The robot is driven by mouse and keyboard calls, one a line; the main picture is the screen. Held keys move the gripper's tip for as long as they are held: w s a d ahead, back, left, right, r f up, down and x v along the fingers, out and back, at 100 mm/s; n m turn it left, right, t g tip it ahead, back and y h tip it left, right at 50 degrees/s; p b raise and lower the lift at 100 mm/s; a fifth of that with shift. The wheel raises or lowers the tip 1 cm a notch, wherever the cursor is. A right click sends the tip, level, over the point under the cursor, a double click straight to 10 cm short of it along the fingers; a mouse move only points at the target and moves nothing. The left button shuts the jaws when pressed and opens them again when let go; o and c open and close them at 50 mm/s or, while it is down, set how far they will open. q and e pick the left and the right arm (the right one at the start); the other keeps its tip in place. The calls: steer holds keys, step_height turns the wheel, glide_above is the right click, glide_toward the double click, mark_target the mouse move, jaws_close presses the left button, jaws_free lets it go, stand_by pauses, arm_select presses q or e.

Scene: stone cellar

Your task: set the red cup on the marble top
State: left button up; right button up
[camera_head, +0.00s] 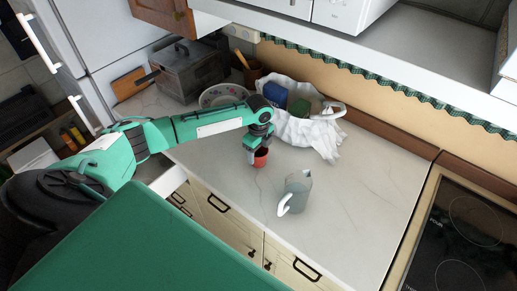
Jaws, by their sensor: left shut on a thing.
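The red cup (261,160) shows below the fingers of my left gripper (257,150), which is shut on it. The gripper hides part of the cup. The cup is low over the white marble top (350,200), left of the middle; I cannot tell whether its base touches the surface. My right gripper is not in view.
A grey pitcher (298,192) with a white handle stands to the right. Behind are a white plastic bag (310,135) with boxes, a patterned bowl (222,95) and a metal box (188,70). A dark cooktop (465,240) is at right. The right of the marble is clear.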

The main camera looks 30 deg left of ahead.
arm_select(q)
steer(key=shift+f, duration=0.1)
steer(key=o, duration=1.1)
steer(key=shift+c, duration=0.2)
step_height(320, 180, up, 12)
steer(key=b, duration=0.3)
steer(key=shift+r, duration=0.2)
